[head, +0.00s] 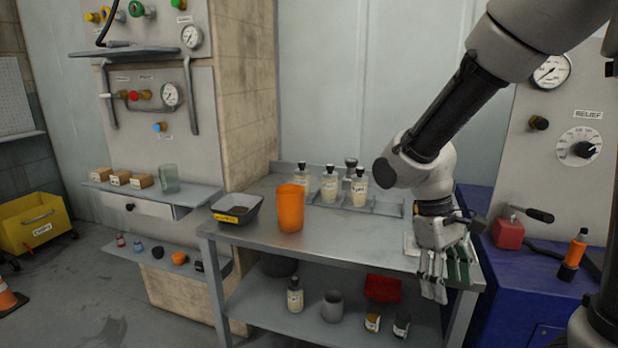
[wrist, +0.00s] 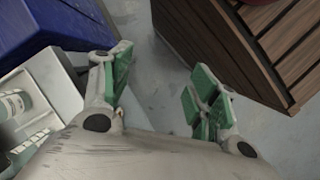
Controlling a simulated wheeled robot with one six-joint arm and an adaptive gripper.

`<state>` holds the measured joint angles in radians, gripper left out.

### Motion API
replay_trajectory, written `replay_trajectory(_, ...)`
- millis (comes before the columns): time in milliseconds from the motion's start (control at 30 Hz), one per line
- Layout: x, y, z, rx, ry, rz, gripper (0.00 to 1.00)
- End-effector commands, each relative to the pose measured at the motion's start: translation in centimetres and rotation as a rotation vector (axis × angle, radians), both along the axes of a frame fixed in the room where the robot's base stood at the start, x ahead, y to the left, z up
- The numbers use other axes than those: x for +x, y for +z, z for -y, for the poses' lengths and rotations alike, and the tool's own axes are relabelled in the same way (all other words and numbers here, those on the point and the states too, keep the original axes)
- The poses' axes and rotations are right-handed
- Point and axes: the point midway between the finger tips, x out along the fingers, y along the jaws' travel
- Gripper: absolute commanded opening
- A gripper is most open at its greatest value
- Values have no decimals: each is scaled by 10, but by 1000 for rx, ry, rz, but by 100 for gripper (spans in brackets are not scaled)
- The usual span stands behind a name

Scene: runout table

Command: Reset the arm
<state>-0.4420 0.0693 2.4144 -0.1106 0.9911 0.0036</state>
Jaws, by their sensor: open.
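My gripper (head: 444,280) hangs pointing down at the right front corner of the metal table (head: 345,241) in the head view. Its green-padded fingers are apart and nothing shows between them. In the wrist view my gripper (wrist: 160,90) has its two fingers spread wide, with bare grey floor between them. My arm reaches in from the upper right of the head view, bent at the elbow.
An orange cup (head: 290,208), a dark bin (head: 237,209) and several labelled bottles (head: 329,184) stand on the table. A blue cabinet (head: 525,290) is right of it, with a red block (head: 508,232). A slatted wooden box (wrist: 250,45) is near my gripper.

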Motion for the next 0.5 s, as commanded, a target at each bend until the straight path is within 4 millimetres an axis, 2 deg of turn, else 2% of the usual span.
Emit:
replay_trajectory(33,-6,16,9,44,-54,59,60)
replay_trajectory(100,-16,35,20,98,-127,135,60)
replay_trajectory(300,-46,84,53,216,-306,371,60)
replay_trajectory(500,-66,127,82,257,-416,593,60)
